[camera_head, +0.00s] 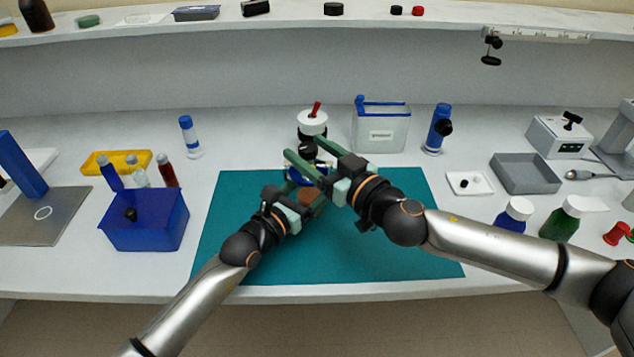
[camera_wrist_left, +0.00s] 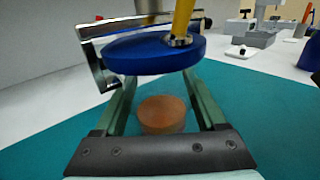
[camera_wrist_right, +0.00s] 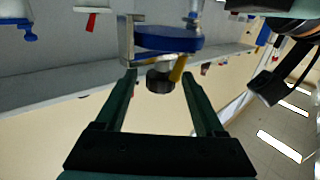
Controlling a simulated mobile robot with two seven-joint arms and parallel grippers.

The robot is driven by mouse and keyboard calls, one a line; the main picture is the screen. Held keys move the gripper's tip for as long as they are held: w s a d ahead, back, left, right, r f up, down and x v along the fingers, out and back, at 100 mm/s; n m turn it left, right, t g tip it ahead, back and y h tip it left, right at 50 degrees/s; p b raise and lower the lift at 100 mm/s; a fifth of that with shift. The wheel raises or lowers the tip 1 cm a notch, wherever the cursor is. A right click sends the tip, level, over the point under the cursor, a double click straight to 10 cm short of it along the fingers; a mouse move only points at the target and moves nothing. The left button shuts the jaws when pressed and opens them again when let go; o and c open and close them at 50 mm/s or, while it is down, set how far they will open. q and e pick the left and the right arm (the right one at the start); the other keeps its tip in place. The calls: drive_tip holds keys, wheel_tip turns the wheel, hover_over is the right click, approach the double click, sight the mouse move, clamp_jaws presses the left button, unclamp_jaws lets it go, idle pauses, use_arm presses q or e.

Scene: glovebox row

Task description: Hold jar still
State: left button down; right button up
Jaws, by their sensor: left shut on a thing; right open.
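The jar is a clear vessel with brown-orange contents (camera_wrist_left: 162,114), standing over the teal mat (camera_head: 240,240). A blue disc-shaped lid (camera_wrist_left: 150,53) is above it, with a yellow rod and a silver metal strip (camera_wrist_left: 105,68) beside it. My left gripper (camera_wrist_left: 157,88) is shut, its fingers on either side of the jar. My right gripper (camera_head: 303,158) is open at the jar's upper part. The right wrist view shows the blue lid (camera_wrist_right: 168,40) and a black knob (camera_wrist_right: 160,80) near its fingertips. The arms partly hide the jar in the head view.
A white-topped pot with a red stick (camera_head: 313,122) and a clear container (camera_head: 381,127) stand behind the mat. A blue bin (camera_head: 145,220) is left of the mat; a grey tray (camera_head: 524,174) and bottles are right.

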drive_tip(key=v, duration=0.9)
drive_tip(key=a+n+t+h, duration=0.1)
drive_tip(key=n+h, duration=0.1)
drive_tip(key=n, duration=0.8)
drive_tip(key=a+n+t+h, duration=0.1)
drive_tip(key=a+n+h, duration=0.1)
drive_tip(key=n, duration=0.8)
drive_tip(key=s+a+n+t+h, duration=0.1)
drive_tip(key=n+h, duration=0.3)
drive_tip(key=n, duration=0.6)
drive_tip(key=shift+s+a+f+t, duration=0.1)
drive_tip(key=shift+a+t, duration=0.2)
drive_tip(key=shift+a, duration=0.05)
